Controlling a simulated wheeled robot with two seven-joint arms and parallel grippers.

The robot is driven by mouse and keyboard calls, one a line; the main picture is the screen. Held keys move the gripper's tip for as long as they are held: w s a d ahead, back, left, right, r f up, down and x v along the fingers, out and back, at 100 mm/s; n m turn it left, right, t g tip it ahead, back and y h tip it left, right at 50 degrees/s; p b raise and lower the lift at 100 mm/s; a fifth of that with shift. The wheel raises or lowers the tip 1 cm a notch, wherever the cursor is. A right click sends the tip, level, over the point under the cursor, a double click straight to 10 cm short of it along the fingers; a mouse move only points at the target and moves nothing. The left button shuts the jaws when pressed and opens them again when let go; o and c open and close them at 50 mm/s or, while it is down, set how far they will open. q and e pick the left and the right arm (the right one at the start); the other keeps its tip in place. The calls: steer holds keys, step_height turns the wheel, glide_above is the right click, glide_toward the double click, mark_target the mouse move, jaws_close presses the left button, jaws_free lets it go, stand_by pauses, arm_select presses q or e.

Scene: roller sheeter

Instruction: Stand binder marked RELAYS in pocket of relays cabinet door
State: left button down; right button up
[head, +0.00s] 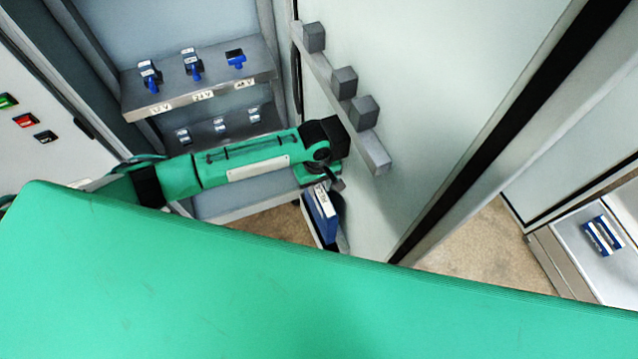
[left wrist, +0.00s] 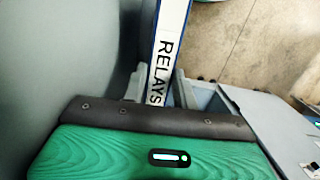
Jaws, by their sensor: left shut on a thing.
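The binder marked RELAYS (head: 325,221) is blue with a white spine. It hangs under my left gripper (head: 337,184), beside the lower inner face of the pale cabinet door (head: 450,80). In the left wrist view, the white spine (left wrist: 169,45) with black letters RELAYS sits between the two grey fingers of the left gripper (left wrist: 160,90), which is shut on it. A pale edge beside the binder in the head view may be the door pocket; I cannot tell whether the binder is inside it. The binder's lower end is hidden. My right gripper is not in view.
A grey bar (head: 345,105) with several square blocks runs along the door above my gripper. The cabinet's shelf (head: 205,85) carries blue-and-white relays. Another shelf at right holds a blue-and-white item (head: 602,236). Brown floor (head: 490,250) shows below the door.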

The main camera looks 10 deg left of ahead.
arm_select(q)
steer(key=shift+f, duration=0.35)
stand_by(0.3)
steer(key=shift+f+b, duration=0.95)
steer(key=shift+f, duration=1.4)
steer(key=shift+f+b, duration=1)
steer(key=shift+f, duration=1.75)
steer(key=shift+f+b, duration=0.8)
steer(key=shift+f, duration=0.6)
steer(key=c, duration=1)
jaws_free()
steer(key=r, duration=0.4)
steer(key=r+b, duration=0.1)
steer(key=r, duration=0.4)
steer(key=w+a+r+b, duration=0.1)
steer(key=r, duration=0.3)
steer(key=shift+r, duration=0.4)
